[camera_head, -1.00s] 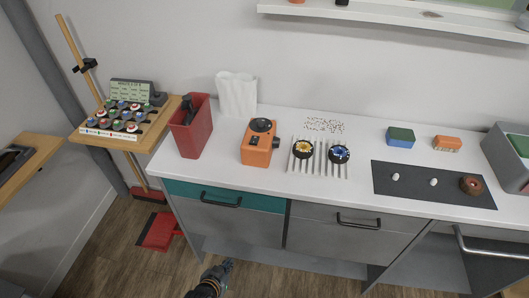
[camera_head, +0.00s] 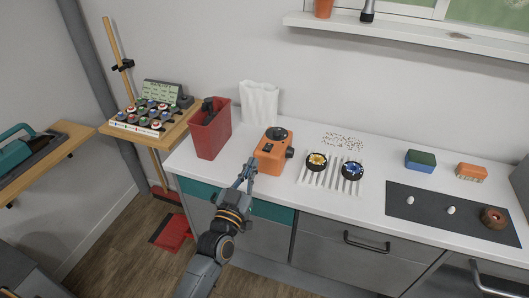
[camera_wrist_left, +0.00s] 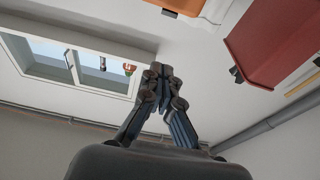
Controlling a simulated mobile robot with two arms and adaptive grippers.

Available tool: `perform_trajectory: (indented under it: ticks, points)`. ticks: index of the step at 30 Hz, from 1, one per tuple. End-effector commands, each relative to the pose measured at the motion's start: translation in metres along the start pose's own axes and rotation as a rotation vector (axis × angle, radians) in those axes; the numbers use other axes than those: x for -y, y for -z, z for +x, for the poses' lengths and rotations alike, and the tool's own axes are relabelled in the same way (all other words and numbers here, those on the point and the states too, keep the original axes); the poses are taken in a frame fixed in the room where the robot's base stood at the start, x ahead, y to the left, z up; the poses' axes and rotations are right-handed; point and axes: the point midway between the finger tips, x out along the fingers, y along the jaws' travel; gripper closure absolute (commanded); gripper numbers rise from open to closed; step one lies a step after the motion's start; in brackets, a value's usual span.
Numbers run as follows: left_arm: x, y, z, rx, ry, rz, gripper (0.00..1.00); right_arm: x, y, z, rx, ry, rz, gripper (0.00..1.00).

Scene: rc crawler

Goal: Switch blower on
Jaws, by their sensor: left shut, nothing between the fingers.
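An orange box-shaped device (camera_head: 270,158) with a black round top and a dark knob (camera_head: 290,152) on its right side stands on the white counter. It looks like the blower; I see no label. My left gripper (camera_head: 250,164) is shut and empty, just in front of the device's lower left side. Whether the fingertips touch it I cannot tell. In the left wrist view the shut fingers (camera_wrist_left: 158,75) point upward in the picture, and an orange part (camera_wrist_left: 182,5) shows at the top edge. My right gripper is not in view.
A red bin (camera_head: 209,135) holding a dark object stands left of the device, with a white bag-like holder (camera_head: 260,103) behind. A white rack (camera_head: 328,188) with two round items lies to the right. A dark mat (camera_head: 445,218) lies farther right. The counter's front edge is below my gripper.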

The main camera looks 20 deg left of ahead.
Motion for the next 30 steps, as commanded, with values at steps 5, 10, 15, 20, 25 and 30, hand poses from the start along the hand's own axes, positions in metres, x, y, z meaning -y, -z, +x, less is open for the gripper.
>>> perform_trajectory:
  ticks: [5, 10, 15, 20, 25, 30]
  points:
    - [0.000, 0.000, 0.004, 0.000, -0.001, 0.000, 1.00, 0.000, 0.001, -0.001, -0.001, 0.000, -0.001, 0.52]
    - [-0.001, 0.002, 0.025, 0.000, -0.001, 0.001, 1.00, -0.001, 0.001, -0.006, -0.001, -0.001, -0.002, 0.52]
    - [-0.001, 0.002, 0.062, 0.000, -0.002, 0.000, 1.00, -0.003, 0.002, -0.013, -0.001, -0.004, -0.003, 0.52]
    - [-0.001, 0.001, 0.096, 0.001, -0.002, 0.001, 1.00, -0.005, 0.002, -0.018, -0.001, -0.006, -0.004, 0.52]
    - [0.000, -0.023, 0.093, 0.007, -0.002, 0.003, 1.00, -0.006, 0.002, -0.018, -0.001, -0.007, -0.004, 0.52]
    - [-0.001, -0.036, 0.088, 0.003, -0.002, 0.002, 1.00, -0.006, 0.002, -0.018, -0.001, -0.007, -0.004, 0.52]
